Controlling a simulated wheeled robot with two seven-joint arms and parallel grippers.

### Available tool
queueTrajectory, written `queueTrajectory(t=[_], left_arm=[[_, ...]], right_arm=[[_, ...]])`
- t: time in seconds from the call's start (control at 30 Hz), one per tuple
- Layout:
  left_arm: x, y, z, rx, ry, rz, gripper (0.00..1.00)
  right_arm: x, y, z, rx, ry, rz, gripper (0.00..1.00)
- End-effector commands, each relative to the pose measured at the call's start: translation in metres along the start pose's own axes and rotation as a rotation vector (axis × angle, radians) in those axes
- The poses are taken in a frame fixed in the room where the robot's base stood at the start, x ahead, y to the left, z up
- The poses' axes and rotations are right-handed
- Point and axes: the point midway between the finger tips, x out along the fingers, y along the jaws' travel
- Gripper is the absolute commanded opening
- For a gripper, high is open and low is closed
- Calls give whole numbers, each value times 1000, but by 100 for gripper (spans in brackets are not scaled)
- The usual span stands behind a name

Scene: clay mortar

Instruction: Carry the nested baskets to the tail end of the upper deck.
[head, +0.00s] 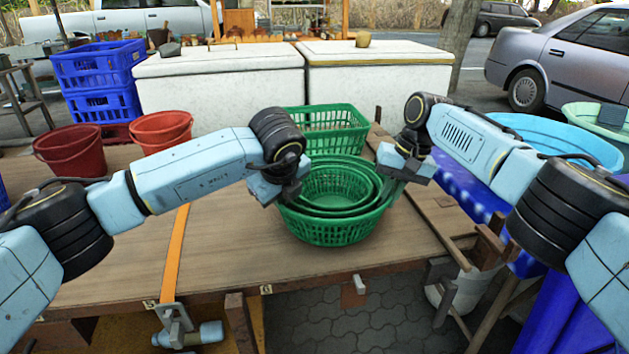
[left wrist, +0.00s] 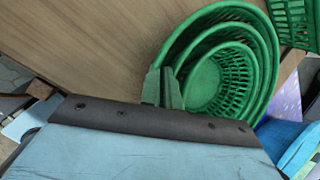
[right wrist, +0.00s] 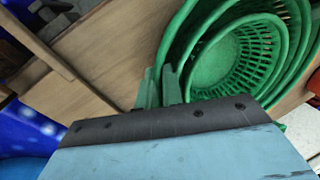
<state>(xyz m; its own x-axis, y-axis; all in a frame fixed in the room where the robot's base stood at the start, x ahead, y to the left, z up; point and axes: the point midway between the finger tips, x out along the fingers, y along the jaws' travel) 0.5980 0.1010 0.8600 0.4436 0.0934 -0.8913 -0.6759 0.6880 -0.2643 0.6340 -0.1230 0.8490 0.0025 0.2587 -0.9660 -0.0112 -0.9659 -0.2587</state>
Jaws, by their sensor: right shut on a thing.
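The nested round green baskets (head: 333,229), three rims one inside another, stand upright on the wooden deck (head: 230,250). They also show in the left wrist view (left wrist: 222,82) and the right wrist view (right wrist: 228,58). My right gripper (head: 393,188) is at their right rim, its fingers (right wrist: 158,88) shut on the outer basket's rim. My left gripper (head: 287,196) is at the left rim, its fingers (left wrist: 163,88) close together with the outer rim at them. Whether they clamp it is unclear. The basket undersides are hidden.
A rectangular green basket (head: 335,127) stands right behind the nest. Red buckets (head: 72,150) sit at the back left, near stacked blue crates (head: 98,80). White chests (head: 222,85) stand behind. A blue tub (head: 553,138) is at the right. The deck's left front is mostly clear.

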Motion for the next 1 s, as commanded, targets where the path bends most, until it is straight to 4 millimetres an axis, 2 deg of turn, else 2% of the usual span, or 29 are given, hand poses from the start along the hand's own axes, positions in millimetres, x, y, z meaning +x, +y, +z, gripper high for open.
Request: queueTrajectory(t=[0.17,0.2,0.33,0.77,0.87,1.0], left_arm=[[11,4,-1,-4,-6,2,0],[9,4,0,-4,-6,3,9],[8,3,-1,-3,-4,2,25],[4,1,-4,2,2,-5,25],[-6,0,-4,2,2,-8,25],[-28,0,-4,4,1,-9,25]], right_arm=[[12,6,0,2,-1,7,0],[10,6,0,2,-2,7,13],[8,4,0,1,-1,4,30],[8,0,0,-4,-1,-3,30],[8,-1,0,-5,-1,-4,30],[8,-2,1,-6,-1,-5,30]])
